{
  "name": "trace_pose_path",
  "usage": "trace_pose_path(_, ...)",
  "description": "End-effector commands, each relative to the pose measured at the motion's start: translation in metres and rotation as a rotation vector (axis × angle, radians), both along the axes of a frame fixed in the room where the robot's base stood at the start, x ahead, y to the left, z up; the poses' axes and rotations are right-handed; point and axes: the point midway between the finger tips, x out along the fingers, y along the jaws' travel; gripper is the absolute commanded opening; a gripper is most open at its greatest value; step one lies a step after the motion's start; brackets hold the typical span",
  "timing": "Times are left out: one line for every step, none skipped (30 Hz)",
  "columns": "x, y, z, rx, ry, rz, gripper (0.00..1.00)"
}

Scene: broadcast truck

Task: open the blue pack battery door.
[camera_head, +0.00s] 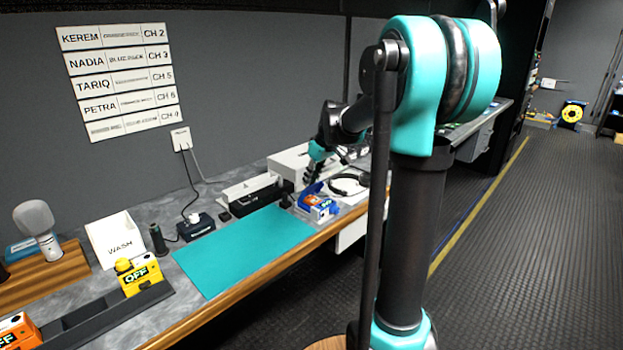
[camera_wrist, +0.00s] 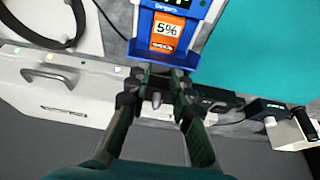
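The blue pack (camera_head: 325,212) sits at the right end of the teal mat in the head view. In the wrist view the blue pack (camera_wrist: 180,7) is at the top centre. An orange battery (camera_wrist: 166,31) marked 5% shows in it, uncovered. The blue battery door (camera_wrist: 160,56) appears swung out from the pack, on the gripper side; in the head view a blue flap (camera_head: 309,190) stands up beside the orange part. My gripper (camera_wrist: 157,76) has its fingers apart, just beyond the door's outer edge. Whether a fingertip touches the door is unclear.
The teal mat (camera_head: 240,250) is bare. A headset (camera_head: 350,186) lies right of the pack. A pale case (camera_wrist: 75,88) with a handle lies beside my fingers. A yellow pack (camera_head: 140,274) marked OFF and a white WASH box (camera_head: 113,240) stand at left.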

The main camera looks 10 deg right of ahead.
Motion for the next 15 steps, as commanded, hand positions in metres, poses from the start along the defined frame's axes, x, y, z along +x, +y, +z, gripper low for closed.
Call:
trace_pose_path(0.0000, 0.0000, 0.0000, 0.000, 0.000, 0.000, 0.11)
trace_pose_path(0.0000, 0.0000, 0.0000, 0.000, 0.000, 0.000, 0.07)
trace_pose_path(0.0000, 0.0000, 0.0001, 0.000, 0.000, 0.000, 0.02)
trace_pose_path(0.0000, 0.0000, 0.0001, 0.000, 0.000, 0.000, 0.00)
trace_pose_path(0.0000, 0.0000, 0.0001, 0.000, 0.000, 0.000, 0.00)
trace_pose_path(0.0000, 0.0000, 0.0001, 0.000, 0.000, 0.000, 0.00)
trace_pose_path(0.0000, 0.0000, 0.0001, 0.000, 0.000, 0.000, 0.00)
trace_pose_path(0.0001, 0.0001, 0.0002, -0.001, 0.002, 0.000, 0.00)
trace_pose_path(0.0004, 0.0004, 0.0002, -0.002, 0.003, 0.000, 0.00)
trace_pose_path(0.0008, 0.0007, 0.0004, -0.005, 0.006, 0.001, 0.00)
trace_pose_path(0.0012, 0.0011, 0.0006, -0.007, 0.011, 0.001, 0.00)
trace_pose_path(0.0021, 0.0018, 0.0009, -0.012, 0.017, 0.001, 0.00)
trace_pose_path(0.0030, 0.0024, 0.0012, -0.017, 0.025, 0.001, 0.00)
trace_pose_path(0.0038, 0.0030, 0.0013, -0.024, 0.033, 0.001, 0.00)
trace_pose_path(0.0049, 0.0042, 0.0016, -0.034, 0.047, 0.002, 0.00)
